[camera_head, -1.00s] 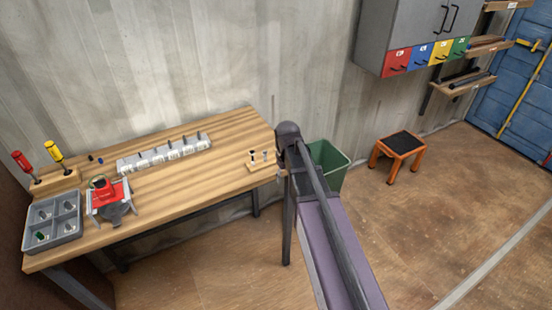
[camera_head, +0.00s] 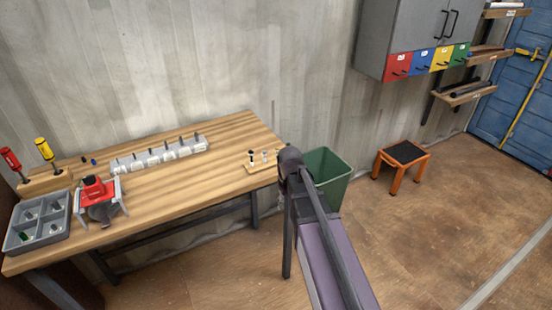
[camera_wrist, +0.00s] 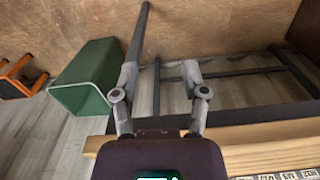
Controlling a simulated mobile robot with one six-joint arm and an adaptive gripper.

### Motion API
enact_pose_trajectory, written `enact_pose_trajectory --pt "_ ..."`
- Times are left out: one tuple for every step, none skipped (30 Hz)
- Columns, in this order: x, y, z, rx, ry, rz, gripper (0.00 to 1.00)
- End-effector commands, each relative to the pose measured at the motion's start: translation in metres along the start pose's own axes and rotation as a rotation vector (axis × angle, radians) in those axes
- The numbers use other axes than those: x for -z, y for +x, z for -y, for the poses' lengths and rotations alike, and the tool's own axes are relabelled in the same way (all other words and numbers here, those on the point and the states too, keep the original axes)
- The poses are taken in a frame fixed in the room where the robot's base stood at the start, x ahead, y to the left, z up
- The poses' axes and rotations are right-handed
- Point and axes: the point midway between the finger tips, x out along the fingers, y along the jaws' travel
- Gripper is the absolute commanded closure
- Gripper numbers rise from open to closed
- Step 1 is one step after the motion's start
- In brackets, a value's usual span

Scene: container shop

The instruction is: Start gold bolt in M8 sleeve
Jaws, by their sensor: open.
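A small wooden stand (camera_head: 260,167) sits at the right end of the workbench and holds a few small upright pieces, one dark-topped (camera_head: 251,157) and one pale (camera_head: 265,155). They are too small to tell whether one is the gold bolt. A pale row of labelled blocks (camera_head: 160,155) with thin upright pins lies along the back of the bench; I cannot tell which is the M8 sleeve. My gripper (camera_wrist: 158,72) is open and empty in the wrist view, with bench leg and floor beyond its fingers. In the head view the fingers are hidden by my arm.
The wooden workbench (camera_head: 205,180) has clear top in its middle. A red-and-grey vise-like fixture (camera_head: 97,190), a grey divided tray (camera_head: 38,220) and two screwdrivers are at its left. A green bin (camera_head: 330,180) and an orange stool (camera_head: 400,165) stand right of it.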

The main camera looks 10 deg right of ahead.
Motion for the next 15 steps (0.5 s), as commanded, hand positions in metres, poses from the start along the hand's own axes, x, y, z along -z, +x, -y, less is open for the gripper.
enact_pose_trajectory --pt "-0.002 0.009 0.001 0.000 0.002 0.000 0.43" --pt "-0.003 0.012 0.001 0.000 0.004 0.000 0.43" --pt "-0.004 0.015 0.001 0.000 0.005 0.000 0.43" --pt "-0.005 0.018 0.001 0.000 0.007 0.000 0.43" --pt "-0.005 0.020 0.002 0.000 0.008 0.000 0.43" --pt "-0.006 0.024 0.002 0.000 0.010 0.000 0.43" --pt "-0.007 0.026 0.002 0.000 0.012 0.000 0.43" --pt "-0.008 0.029 0.002 0.000 0.013 0.000 0.43" --pt "-0.009 0.032 0.003 0.000 0.015 0.000 0.43" --pt "-0.010 0.035 0.003 0.000 0.017 0.000 0.43" --pt "-0.011 0.037 0.003 0.000 0.018 0.000 0.43" --pt "-0.012 0.040 0.003 0.000 0.021 0.000 0.43" --pt "-0.012 0.043 0.003 0.000 0.022 0.000 0.43" --pt "-0.013 0.045 0.004 0.000 0.024 0.000 0.43" --pt "-0.014 0.049 0.004 0.000 0.026 0.000 0.43"
